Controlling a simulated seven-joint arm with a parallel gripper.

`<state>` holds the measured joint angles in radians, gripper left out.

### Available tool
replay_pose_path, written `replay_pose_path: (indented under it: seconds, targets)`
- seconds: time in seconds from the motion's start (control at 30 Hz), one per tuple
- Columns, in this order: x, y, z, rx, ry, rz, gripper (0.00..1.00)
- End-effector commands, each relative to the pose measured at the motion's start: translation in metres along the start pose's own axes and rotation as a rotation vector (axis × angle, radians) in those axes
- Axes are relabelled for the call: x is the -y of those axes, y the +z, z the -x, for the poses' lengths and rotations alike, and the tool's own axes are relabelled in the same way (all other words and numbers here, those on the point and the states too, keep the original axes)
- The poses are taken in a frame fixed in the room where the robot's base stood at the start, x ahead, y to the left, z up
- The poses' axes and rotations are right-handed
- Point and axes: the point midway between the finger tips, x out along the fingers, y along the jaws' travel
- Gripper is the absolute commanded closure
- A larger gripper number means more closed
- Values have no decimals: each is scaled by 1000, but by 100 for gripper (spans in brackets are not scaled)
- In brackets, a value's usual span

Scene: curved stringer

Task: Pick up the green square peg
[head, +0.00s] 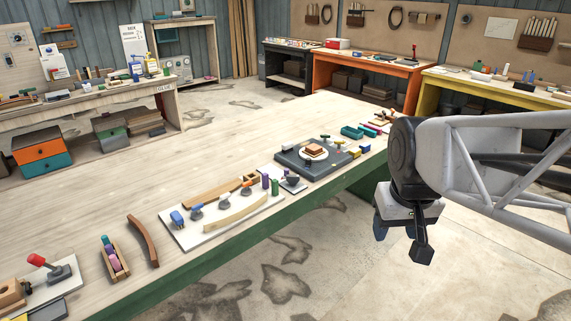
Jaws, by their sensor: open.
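A small upright green peg (275,187) stands on the workbench near its front edge, at the right end of a white board (222,222). It is too small to tell whether it is square. A purple peg (265,181) stands close to its left. My gripper (404,240) hangs at the right, out past the bench's front edge, over the floor. It is open, with nothing seen between its fingers, and well apart from the green peg.
The board carries a curved wooden strip (236,213) and blue clamps (178,218). A dark plate with a round stand (314,153) sits behind the pegs. A wooden tray of pegs (114,260) and a red-knobbed lever (38,261) are left. The bench's back half is clear.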

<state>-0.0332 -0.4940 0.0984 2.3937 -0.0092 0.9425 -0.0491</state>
Motion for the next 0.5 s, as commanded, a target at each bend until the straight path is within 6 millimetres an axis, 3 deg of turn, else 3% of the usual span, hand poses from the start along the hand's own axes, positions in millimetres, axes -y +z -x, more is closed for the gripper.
replay_pose_path:
  seconds: [0.5]
  targets:
    - [24, -128, -16, 44, -17, 153, 47]
